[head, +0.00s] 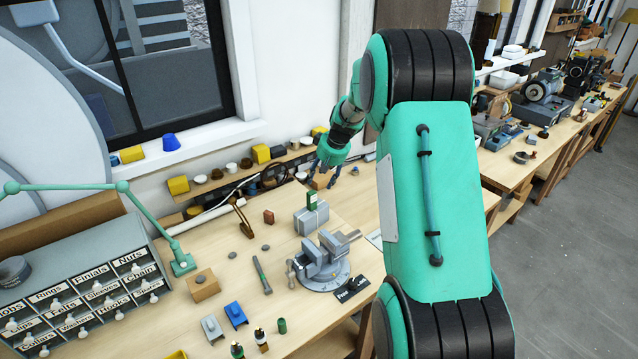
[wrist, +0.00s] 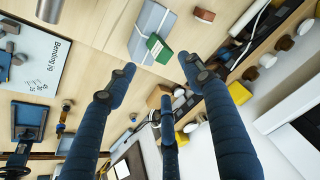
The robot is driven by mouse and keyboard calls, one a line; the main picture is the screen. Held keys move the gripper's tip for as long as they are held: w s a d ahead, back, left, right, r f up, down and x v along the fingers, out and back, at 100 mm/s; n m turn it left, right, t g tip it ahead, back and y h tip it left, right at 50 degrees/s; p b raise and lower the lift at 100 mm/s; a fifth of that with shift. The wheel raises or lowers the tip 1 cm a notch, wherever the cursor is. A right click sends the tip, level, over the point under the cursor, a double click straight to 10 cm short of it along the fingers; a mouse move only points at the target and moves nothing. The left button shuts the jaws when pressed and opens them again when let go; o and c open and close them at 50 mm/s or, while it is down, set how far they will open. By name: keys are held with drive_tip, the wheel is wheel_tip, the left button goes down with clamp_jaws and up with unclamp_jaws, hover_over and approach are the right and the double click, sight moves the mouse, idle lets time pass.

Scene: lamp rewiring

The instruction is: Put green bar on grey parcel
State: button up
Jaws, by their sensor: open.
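The grey parcel (head: 308,222) lies on the workbench behind the vise, with a pale strap over it. It also shows at the top of the wrist view (wrist: 146,22). The green bar (head: 311,201), with a small white label, stands upright on the parcel's top in the head view. In the wrist view the bar (wrist: 159,49) overlaps the parcel's near end, just beyond my fingertips. My gripper (head: 329,172) is open and empty, above and behind the parcel. Its blue fingers (wrist: 160,80) are spread and apart from the bar.
A grey vise (head: 322,262) stands in front of the parcel. A reddish-brown block (head: 269,216) and a brass-coloured tool (head: 241,214) lie to its left. A shelf of small pots and yellow bins runs along the wall behind. A drawer cabinet (head: 80,275) stands at the left.

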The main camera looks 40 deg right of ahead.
drive_tip(key=shift+s+r, duration=0.1)
drive_tip(key=shift+r, duration=0.2)
idle(0.4)
drive_tip(key=s+a+r+n, duration=0.1)
drive_tip(key=s+a+r, duration=0.75)
drive_tip(key=a, duration=0.35)
drive_tip(key=s+a+r, duration=0.7)
drive_tip(key=a+r, duration=0.2)
drive_tip(key=a, duration=0.4)
drive_tip(key=s+a, duration=0.6)
drive_tip(key=s, duration=0.6)
drive_tip(key=s+a+n+t, duration=0.1)
drive_tip(key=s+a, duration=0.5)
drive_tip(key=s, duration=0.7)
drive_tip(key=shift+s+a+r, duration=0.15)
drive_tip(key=shift+a+r, duration=0.05)
drive_tip(key=shift+r, duration=0.2)
